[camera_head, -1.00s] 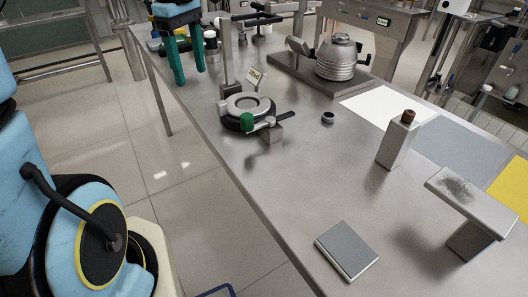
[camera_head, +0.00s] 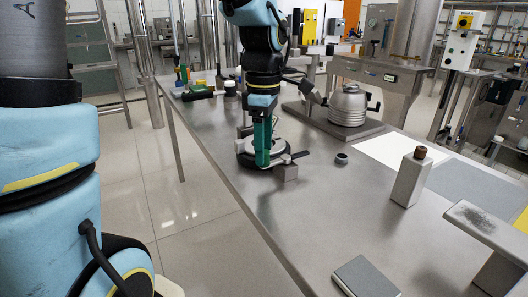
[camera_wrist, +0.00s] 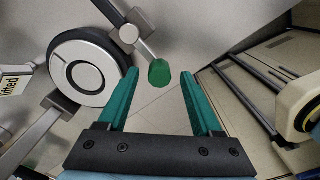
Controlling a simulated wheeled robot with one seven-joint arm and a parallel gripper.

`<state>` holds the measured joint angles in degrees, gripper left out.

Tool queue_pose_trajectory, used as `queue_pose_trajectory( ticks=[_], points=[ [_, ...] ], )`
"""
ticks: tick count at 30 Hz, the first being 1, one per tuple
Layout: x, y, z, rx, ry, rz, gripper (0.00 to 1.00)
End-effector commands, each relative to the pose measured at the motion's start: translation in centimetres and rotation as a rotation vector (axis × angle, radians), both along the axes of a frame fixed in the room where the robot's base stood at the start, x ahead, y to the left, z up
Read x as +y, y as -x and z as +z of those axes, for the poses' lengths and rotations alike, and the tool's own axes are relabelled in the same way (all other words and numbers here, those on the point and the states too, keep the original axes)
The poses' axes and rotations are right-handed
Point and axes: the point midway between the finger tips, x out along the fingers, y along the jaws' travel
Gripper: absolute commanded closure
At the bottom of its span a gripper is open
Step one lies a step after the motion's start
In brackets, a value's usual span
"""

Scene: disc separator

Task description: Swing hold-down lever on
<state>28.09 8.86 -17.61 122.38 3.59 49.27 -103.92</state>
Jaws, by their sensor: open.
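The hold-down lever (camera_wrist: 148,50) is a grey bar ending in a green knob (camera_wrist: 159,73). It shows in the wrist view beside a round fixture (camera_wrist: 55,50) with a pale ring. My gripper (camera_wrist: 160,76) is open and empty, and the knob appears between its green fingertips. I cannot tell whether the knob is fully between them in depth. In the head view my gripper (camera_head: 262,163) points down over the fixture (camera_head: 246,157) and hides the knob. A small sign (camera_wrist: 12,86) reading "lifted" stands at the left in the wrist view.
A metal block (camera_head: 287,172) stands just right of my gripper. A ribbed metal vessel (camera_head: 348,106) stands on a plate behind. A small dark ring (camera_head: 341,159), a bottle (camera_head: 411,178) and a grey book-like slab (camera_head: 366,277) are on the table. The table's front middle is clear.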

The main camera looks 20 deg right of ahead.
Motion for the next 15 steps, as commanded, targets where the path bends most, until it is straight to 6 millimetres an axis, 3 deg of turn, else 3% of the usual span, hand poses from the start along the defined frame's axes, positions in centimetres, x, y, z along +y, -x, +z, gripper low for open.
queue_pose_trajectory(
  ticks=[6,15],
  points=[
    [0.0,0.0,-1.6,-0.001,-0.001,0.000,0.34],
    [0.0,0.0,-1.7,-0.001,0.001,0.000,0.36]
  ],
)
